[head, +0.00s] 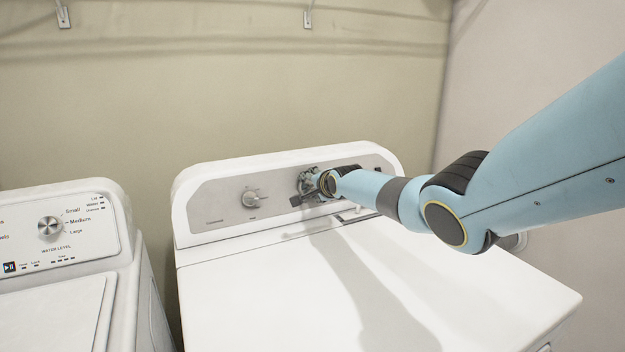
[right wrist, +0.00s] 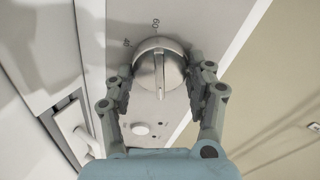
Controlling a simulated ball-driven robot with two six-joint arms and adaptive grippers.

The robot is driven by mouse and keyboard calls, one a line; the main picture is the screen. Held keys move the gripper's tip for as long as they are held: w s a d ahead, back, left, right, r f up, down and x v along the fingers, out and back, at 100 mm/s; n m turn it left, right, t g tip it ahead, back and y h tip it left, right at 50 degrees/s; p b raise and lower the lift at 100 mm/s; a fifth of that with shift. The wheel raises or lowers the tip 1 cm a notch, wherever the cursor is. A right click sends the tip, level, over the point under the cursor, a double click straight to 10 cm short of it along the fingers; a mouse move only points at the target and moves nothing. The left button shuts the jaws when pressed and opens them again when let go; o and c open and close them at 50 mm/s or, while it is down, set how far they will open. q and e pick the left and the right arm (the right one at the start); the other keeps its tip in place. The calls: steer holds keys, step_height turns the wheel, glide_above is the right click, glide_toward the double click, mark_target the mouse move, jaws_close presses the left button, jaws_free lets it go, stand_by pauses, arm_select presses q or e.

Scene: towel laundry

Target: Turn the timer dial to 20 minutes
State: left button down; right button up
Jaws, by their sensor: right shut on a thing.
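The timer dial (right wrist: 159,68) is a round silver knob with a raised ridge, set in the dryer's grey panel. The numbers 60 and 40 show beside it in the right wrist view; a 20 mark is not visible. My right gripper (right wrist: 160,80) has one finger on each side of the dial and is shut on it. In the head view the right gripper (head: 306,184) is at the panel and hides most of this dial. My left gripper is not in view.
Another silver knob (head: 250,198) is on the left of the dryer panel (head: 220,207). The white dryer top (head: 460,300) is clear. A washer (head: 60,290) with its own knob (head: 50,228) stands at the left, across a narrow gap. A wall (head: 250,90) rises behind.

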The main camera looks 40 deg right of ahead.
steer(key=m+p, duration=0.1)
steer(key=m, duration=0.1)
steer(key=shift+r+m, duration=0.15)
steer(key=shift+m, duration=0.15)
steer(key=shift+m+p, duration=0.4)
steer(key=shift+m, duration=0.8)
steer(key=o, duration=1.2)
steer(key=shift+s+d+f, duration=0.1)
steer(key=shift+f, duration=0.1)
steer(key=shift+c, duration=0.2)
